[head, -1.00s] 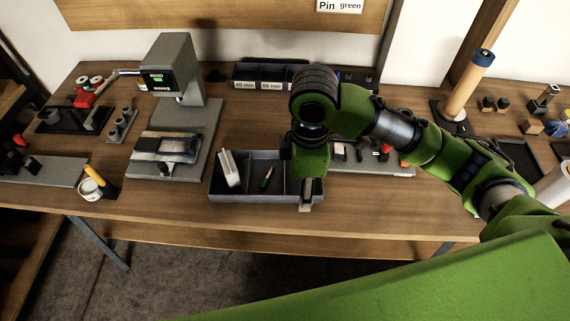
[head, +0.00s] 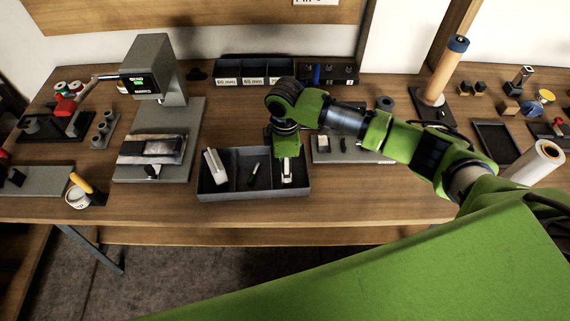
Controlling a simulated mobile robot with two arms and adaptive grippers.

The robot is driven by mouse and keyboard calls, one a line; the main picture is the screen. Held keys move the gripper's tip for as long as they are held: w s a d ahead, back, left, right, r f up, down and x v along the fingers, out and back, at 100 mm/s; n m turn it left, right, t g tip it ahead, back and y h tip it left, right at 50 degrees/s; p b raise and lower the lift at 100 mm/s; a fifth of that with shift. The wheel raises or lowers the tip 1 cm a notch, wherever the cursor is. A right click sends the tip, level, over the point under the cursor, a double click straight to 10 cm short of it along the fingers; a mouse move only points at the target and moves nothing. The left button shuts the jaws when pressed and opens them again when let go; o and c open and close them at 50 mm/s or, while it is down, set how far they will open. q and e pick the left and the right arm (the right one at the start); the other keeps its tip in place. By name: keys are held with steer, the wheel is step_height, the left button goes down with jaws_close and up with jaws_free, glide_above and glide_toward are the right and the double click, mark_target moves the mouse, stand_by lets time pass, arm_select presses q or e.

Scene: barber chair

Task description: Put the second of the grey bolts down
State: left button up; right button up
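My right gripper (head: 288,174) points down into the right compartment of the dark grey tray (head: 255,194) near the front of the bench. Its narrow pale fingers are small in the head view, and I cannot tell whether they are open or shut. No grey bolt can be made out; one between or below the fingers would be hidden. My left gripper is not in view.
A grey press-like machine (head: 152,72) stands left of the tray. Labelled bins (head: 252,72) are at the back. A grey plate with small parts (head: 335,153) lies right of the tray, partly behind my arm. Bare wood shows along the front edge (head: 150,208).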

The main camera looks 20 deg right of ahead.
steer(key=shift+f, duration=0.15)
steer(key=o, duration=1.1)
steer(key=shift+o, duration=0.2)
step_height(320, 180, up, 12)
steer(key=b, duration=0.1)
